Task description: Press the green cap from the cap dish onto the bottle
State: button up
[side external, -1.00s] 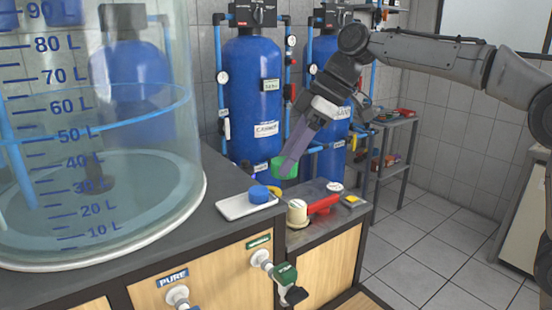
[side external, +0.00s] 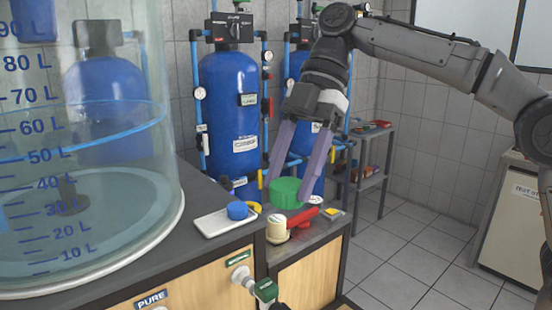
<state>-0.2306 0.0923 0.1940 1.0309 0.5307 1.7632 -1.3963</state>
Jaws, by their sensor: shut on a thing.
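The green cap (side external: 287,193) is held between the two purple fingers of my gripper (side external: 287,190), one finger on each side of it. It is in the air above the back of the right-hand bench section, as far as this angle shows. A small cream cylinder (side external: 277,230) stands on the bench below and slightly left of the cap; I cannot tell whether it is the bottle. A white tray-like dish (side external: 215,226) lies to the left with a blue cap (side external: 238,210) on it.
A red object (side external: 302,217), a white round piece (side external: 322,201) and a small yellow-topped box (side external: 332,214) crowd the right bench section. A large clear graduated tank (side external: 90,190) fills the left. Blue cylinders (side external: 228,120) and pipes stand behind.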

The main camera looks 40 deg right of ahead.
jog(key=s+n+g, duration=0.2)
jog(key=s+n, duration=0.1)
jog(key=s, duration=0.2)
jog(key=shift+h, duration=0.3)
jog(key=f, duration=5)
jog(key=shift+w+a+f, duration=0.1)
jog(key=shift+w+a, duration=0.2)
jog(key=shift+a, duration=0.1)
jog(key=shift+f, duration=0.45)
jog(key=shift+f, duration=0.25)
jog(key=o, duration=0.8)
jog(key=c, duration=0.8)
jog(key=shift+f, duration=0.4)
jog(key=shift+c, duration=0.2)
